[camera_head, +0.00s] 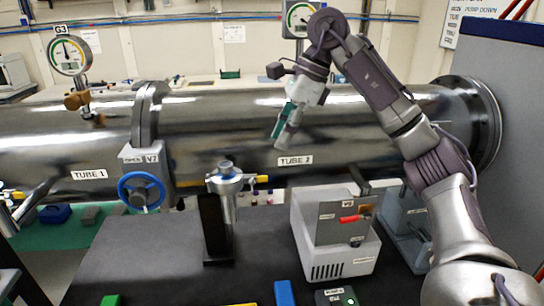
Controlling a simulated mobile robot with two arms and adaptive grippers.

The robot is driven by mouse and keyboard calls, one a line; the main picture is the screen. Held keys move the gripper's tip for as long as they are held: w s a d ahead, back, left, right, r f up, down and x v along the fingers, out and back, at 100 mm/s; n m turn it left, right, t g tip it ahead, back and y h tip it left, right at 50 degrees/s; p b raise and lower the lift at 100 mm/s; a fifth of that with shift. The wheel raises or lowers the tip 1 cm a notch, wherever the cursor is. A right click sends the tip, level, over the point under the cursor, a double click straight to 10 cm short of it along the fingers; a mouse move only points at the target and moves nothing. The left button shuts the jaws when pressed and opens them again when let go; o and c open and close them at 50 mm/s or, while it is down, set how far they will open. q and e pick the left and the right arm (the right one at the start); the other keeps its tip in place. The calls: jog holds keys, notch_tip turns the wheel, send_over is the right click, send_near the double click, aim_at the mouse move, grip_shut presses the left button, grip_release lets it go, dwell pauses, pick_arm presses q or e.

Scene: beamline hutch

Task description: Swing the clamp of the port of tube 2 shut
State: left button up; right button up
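Tube 2 (345,140) is a large shiny steel pipe labelled "TUBE 2", running across the view. In front of its left part stands a small upright silver port (226,187). A clamp sits at the port's top, and its yellow-tipped lever (262,179) sticks out to the right. I cannot tell how far the clamp is swung. My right gripper (284,132) points down in front of tube 2, above and right of the port and apart from it. Its green-and-grey fingers look close together, but the gap is not clear. My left gripper is not in view.
A blue-wheeled valve (141,190) labelled V2 is left of the port. A white pump box (335,245) with a red handle is at right. Blue (284,292) and green items lie on the dark surface's front. Gauge G3 (70,55) rises at left. Dark surface (150,255) left of the port is clear.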

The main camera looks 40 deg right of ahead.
jog(key=shift+v, duration=1.55)
